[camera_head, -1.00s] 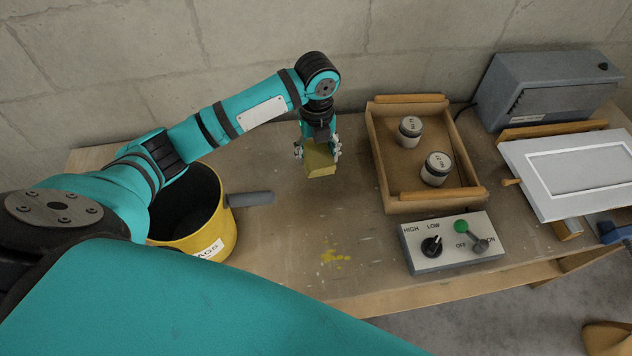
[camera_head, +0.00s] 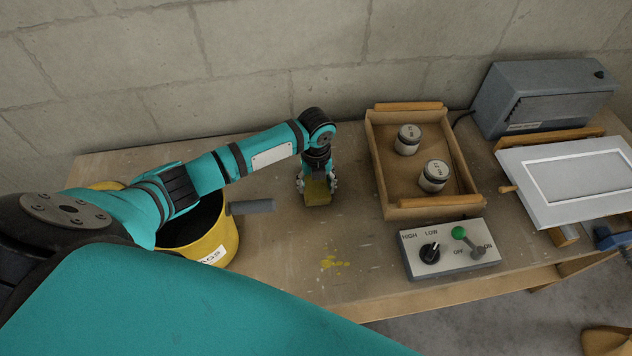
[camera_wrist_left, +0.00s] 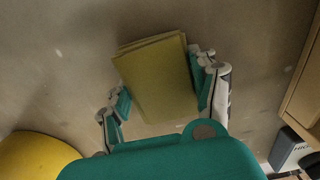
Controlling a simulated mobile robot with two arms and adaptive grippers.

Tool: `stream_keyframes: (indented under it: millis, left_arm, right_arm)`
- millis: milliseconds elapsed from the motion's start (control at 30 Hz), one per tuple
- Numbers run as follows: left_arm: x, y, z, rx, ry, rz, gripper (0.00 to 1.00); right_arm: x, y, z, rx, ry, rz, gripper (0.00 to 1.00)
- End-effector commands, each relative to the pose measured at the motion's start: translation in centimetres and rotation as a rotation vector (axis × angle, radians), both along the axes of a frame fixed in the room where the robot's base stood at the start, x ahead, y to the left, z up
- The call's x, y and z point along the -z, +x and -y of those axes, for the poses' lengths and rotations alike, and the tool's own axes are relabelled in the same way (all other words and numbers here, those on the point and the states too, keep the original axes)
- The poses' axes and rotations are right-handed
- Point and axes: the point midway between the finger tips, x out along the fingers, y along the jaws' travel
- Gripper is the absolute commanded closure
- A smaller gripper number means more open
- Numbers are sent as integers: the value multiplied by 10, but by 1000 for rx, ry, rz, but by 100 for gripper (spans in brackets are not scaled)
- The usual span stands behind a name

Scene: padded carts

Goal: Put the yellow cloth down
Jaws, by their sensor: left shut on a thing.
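The yellow cloth (camera_head: 317,192) is a folded, block-like piece at the middle of the workbench (camera_head: 285,265), left of the wooden tray. My left gripper (camera_head: 317,186) points down and is shut on the cloth. In the left wrist view the cloth (camera_wrist_left: 158,80) lies between the two fingers of the gripper (camera_wrist_left: 160,95). The cloth is at or very near the bench top; I cannot tell if it touches. My right gripper is not in view.
A yellow rag bucket (camera_head: 222,247) with a grey handle stands left. The wooden tray (camera_head: 432,212) with two labelled jars stands right. A switch box (camera_head: 450,250) sits in front of the tray. A yellow paint stain (camera_head: 334,263) marks bare bench. A white panel (camera_head: 575,180) lies far right.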

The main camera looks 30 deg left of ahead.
Motion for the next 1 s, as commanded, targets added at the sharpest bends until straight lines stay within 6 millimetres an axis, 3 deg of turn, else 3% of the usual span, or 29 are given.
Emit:
stream_keyframes:
  millis: [233, 267, 433, 767, 867, 1000]
  left_arm:
    - [4, 0, 0, -1, 1, -1, 66]
    - [4, 0, 0, -1, 1, -1, 39]
    - [3, 0, 0, -1, 0, 0, 17]
    - [-1, 0, 0, -1, 0, 0, 16]
    - [-10, 1, -1, -2, 0, 3, 16]
    - [-37, 2, -1, 0, 0, 6, 16]
  right_arm:
    - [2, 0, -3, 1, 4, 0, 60]
    - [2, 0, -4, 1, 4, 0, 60]
    - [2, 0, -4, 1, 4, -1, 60]
    - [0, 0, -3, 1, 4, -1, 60]
    - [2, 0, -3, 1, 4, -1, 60]
    - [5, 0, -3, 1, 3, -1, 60]
